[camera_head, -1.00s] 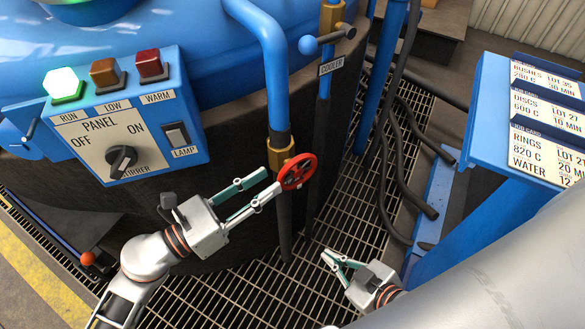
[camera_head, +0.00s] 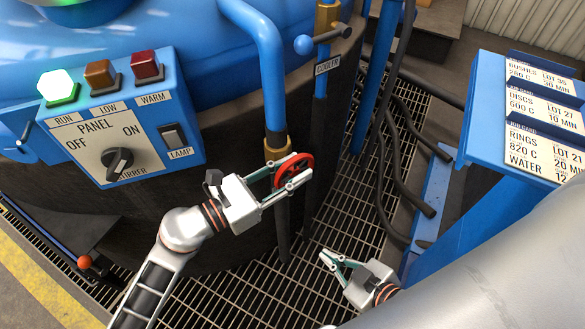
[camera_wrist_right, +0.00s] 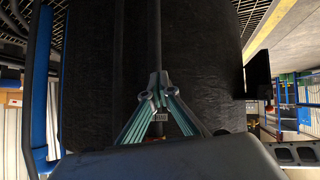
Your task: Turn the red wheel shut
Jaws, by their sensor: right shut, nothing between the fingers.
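The red wheel (camera_head: 307,164) sits on the valve of the blue pipe, below a brass fitting, in the head view. My left gripper (camera_head: 308,168) is at the wheel, with one finger passing above and one below its middle. Its fingers are spread, with part of the wheel between them. The fingers cover parts of the rim, and I cannot tell whether they touch it. My right gripper (camera_head: 325,256) is lower, apart from the wheel, over the floor grating. Its fingertips meet and it is empty; it also shows in the right wrist view (camera_wrist_right: 158,80).
The control panel (camera_head: 90,140) with lamps and a knob is left of the wheel. The dark furnace wall (camera_head: 225,140) lies behind. Black hoses (camera_head: 400,180) and a blue card stand (camera_head: 475,140) are at right.

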